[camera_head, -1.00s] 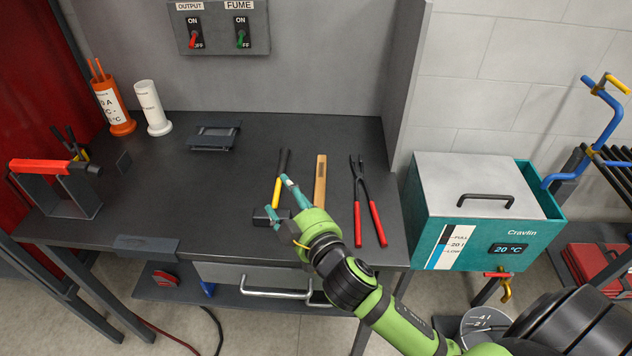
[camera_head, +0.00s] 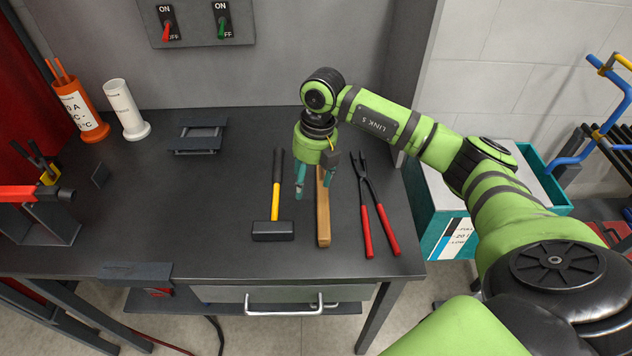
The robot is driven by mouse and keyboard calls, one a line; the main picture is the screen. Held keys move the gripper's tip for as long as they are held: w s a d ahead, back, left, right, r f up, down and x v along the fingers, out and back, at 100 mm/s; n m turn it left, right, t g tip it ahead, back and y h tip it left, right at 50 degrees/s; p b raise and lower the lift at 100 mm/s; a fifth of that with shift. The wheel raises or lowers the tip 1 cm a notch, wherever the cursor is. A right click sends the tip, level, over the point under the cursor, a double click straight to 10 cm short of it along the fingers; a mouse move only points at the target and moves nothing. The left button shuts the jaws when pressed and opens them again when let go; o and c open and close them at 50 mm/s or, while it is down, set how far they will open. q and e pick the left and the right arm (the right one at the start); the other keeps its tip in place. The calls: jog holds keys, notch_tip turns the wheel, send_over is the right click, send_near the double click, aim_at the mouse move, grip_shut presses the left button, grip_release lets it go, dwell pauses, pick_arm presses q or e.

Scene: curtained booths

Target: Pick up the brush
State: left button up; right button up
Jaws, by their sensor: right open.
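The brush (camera_head: 323,222) appears to be the long, narrow wooden piece lying lengthwise on the dark bench, between a hammer and red-handled tongs. Its far end is hidden behind my right gripper. My right gripper (camera_head: 313,188) points down over the far part of the brush with its teal fingers apart and nothing between them. One finger shows to the left of the wood and the other overlaps it in the picture. I cannot tell how high the fingertips are above the bench. My left gripper is not in view.
The hammer (camera_head: 273,230) with a yellow and black handle lies close on the left, the tongs (camera_head: 375,215) close on the right. A dark stand (camera_head: 197,138), a white cylinder (camera_head: 125,110) and an orange holder (camera_head: 88,120) stand farther back. The bench's left middle is clear.

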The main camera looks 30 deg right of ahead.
aim_at(319, 187)
jog(key=d, duration=0.1)
jog(key=d+h, duration=0.1)
jog(key=d, duration=0.1)
jog(key=shift+d+r+m+h, duration=0.3)
jog(key=shift+d+r+m, duration=0.05)
jog(key=shift+d+m, duration=0.05)
jog(key=shift+s+f+g+p, duration=0.1)
jog(key=shift+f+g+p, duration=0.2)
jog(key=shift+f+p, duration=0.05)
jog(key=f, duration=0.1)
jog(key=f+p, duration=0.1)
jog(key=f, duration=0.1)
jog(key=f+p, duration=0.1)
jog(key=f, duration=0.1)
jog(key=shift+w+a+f, duration=0.15)
jog(key=shift+w+a, duration=0.05)
jog(key=shift+a, duration=0.2)
jog(key=shift+f, duration=0.4)
jog(key=c, duration=1.4)
